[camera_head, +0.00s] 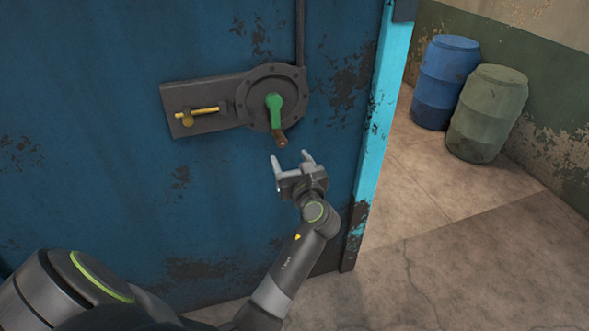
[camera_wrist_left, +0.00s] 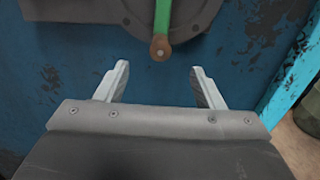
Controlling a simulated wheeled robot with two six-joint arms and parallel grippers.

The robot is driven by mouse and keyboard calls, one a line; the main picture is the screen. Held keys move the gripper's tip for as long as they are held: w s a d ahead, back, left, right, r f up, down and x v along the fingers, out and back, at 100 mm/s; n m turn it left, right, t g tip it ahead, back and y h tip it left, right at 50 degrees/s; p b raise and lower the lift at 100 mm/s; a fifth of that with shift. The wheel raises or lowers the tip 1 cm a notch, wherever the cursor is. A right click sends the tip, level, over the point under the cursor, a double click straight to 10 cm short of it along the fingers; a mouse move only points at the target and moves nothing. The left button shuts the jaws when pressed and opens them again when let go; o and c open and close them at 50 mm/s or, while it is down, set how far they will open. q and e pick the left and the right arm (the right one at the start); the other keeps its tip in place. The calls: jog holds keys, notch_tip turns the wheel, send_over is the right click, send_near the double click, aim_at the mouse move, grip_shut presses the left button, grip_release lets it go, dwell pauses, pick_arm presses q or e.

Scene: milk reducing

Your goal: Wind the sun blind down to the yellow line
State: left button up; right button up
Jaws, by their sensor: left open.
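A green crank (camera_head: 274,109) with a brown knob (camera_head: 280,138) is mounted on a round dark grey housing (camera_head: 293,84) on the blue wall. The crank points downward. My left gripper (camera_head: 293,159) is open and empty, just below the knob and apart from it. In the left wrist view the knob (camera_wrist_left: 160,47) is ahead of the open fingers (camera_wrist_left: 160,85), roughly centred between them. The sun blind and the yellow line are not visible in these views. My right gripper is not in view.
A grey plate (camera_head: 205,125) with a brass bolt (camera_head: 205,110) extends left of the housing. A cyan post (camera_head: 376,115) edges the wall on the right. A blue barrel (camera_head: 445,82) and a green barrel (camera_head: 487,113) stand farther back. The floor (camera_head: 450,240) at right is clear.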

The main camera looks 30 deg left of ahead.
aim_at(283, 143)
pick_arm(q)
jog(key=b+x, duration=0.2)
jog(key=x, duration=0.3)
jog(key=shift+w+a+f, duration=0.1)
jog(key=shift+f, duration=0.05)
jog(key=p+x, duration=0.1)
jog(key=x, duration=0.2)
jog(key=shift+x, duration=0.95)
jog(key=shift+c, duration=0.4)
jog(key=c, duration=1.3)
jog(key=shift+o, duration=0.2)
